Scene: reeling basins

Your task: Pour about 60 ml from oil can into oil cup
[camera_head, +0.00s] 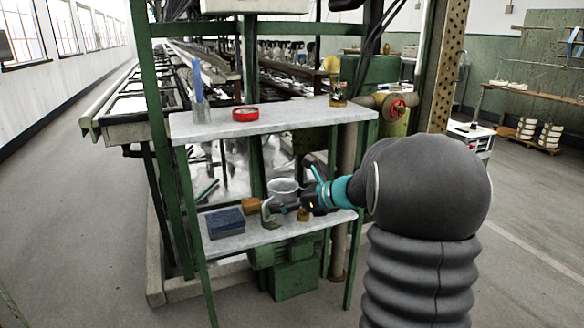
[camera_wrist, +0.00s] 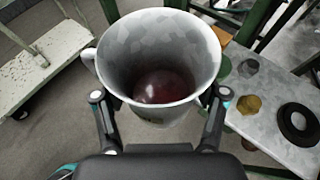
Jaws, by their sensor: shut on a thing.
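A grey, mottled metal can with a side handle, which I take as the oil can (camera_head: 284,187), is over the lower shelf in the head view. The wrist view shows the can (camera_wrist: 160,50) from above, with dark red liquid low inside. My gripper (camera_wrist: 160,106) has a finger on each side of the can and is shut on it; it also shows in the head view (camera_head: 292,207). The can looks about upright. I cannot tell whether its base touches the shelf. A small brass and glass fitting, likely the oil cup (camera_head: 338,92), stands at the upper shelf's right end.
On the lower shelf (camera_head: 240,239) lies a dark blue block (camera_head: 225,223). Green frame posts (camera_head: 166,190) flank the shelves. A pipe with a red valve wheel (camera_head: 397,107) is at right.

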